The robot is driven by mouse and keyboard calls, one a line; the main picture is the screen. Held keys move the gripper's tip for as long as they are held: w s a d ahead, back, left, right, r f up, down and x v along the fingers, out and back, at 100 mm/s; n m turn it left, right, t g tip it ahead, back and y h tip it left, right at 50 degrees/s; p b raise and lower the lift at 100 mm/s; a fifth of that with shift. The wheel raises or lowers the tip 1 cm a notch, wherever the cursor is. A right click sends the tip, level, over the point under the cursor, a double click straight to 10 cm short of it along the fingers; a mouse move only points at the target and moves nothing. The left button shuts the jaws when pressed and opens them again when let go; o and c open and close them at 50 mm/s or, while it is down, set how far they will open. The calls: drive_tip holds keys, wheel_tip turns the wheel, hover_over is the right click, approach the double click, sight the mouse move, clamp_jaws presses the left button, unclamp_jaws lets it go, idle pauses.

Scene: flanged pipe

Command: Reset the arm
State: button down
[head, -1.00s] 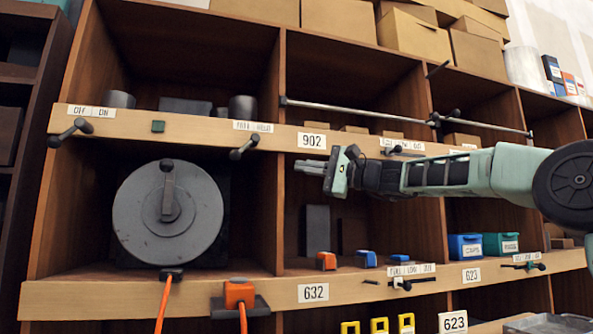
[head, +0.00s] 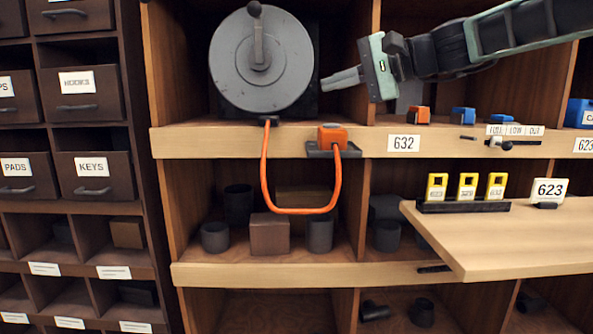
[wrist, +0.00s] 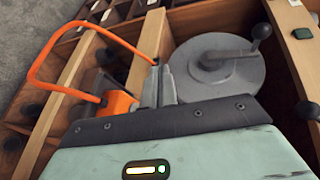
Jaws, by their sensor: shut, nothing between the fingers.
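My gripper (head: 341,79) is at the right of a grey round disc (head: 262,62) with a crank handle, in the head view. The fingers are shut with nothing between them and point left toward the disc. In the wrist view my gripper (wrist: 160,88) shows its fingers at the centre, with the disc (wrist: 217,72) to the right. An orange plug (head: 332,137) sits on a dark holder on the shelf edge below the gripper. An orange cable (head: 300,211) hangs in a loop from it to below the disc.
Orange (head: 418,115) and blue (head: 463,116) blocks stand on the shelf under my arm. Dark drawers (head: 90,93) fill the left side.

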drive_tip(key=s+a+f+n+g+h, duration=0.2)
drive_tip(key=s+a+f+h, duration=0.1)
drive_tip(key=s+f, duration=0.55)
drive_tip(key=s+a+f+n+g+h, duration=0.2)
drive_tip(key=s+a+f+n+h, duration=0.1)
drive_tip(key=s+f, duration=0.6)
drive_tip(key=s+d+f+n+g+h, duration=0.1)
drive_tip(key=s+d+f+n+h, duration=0.4)
drive_tip(key=s+f, duration=0.45)
drive_tip(key=s+d+f+n+g+h, duration=0.1)
drive_tip(key=s+d+f+n+h, duration=0.15)
drive_tip(key=s+d+f, duration=0.65)
wheel_tip(320, 180, up, 25)
drive_tip(key=s+a+p, duration=0.1)
drive_tip(key=p, duration=2.2)
drive_tip(key=shift+a+f+p, duration=0.15)
drive_tip(key=shift+a+p, duration=0.15)
drive_tip(key=shift+y, duration=0.25)
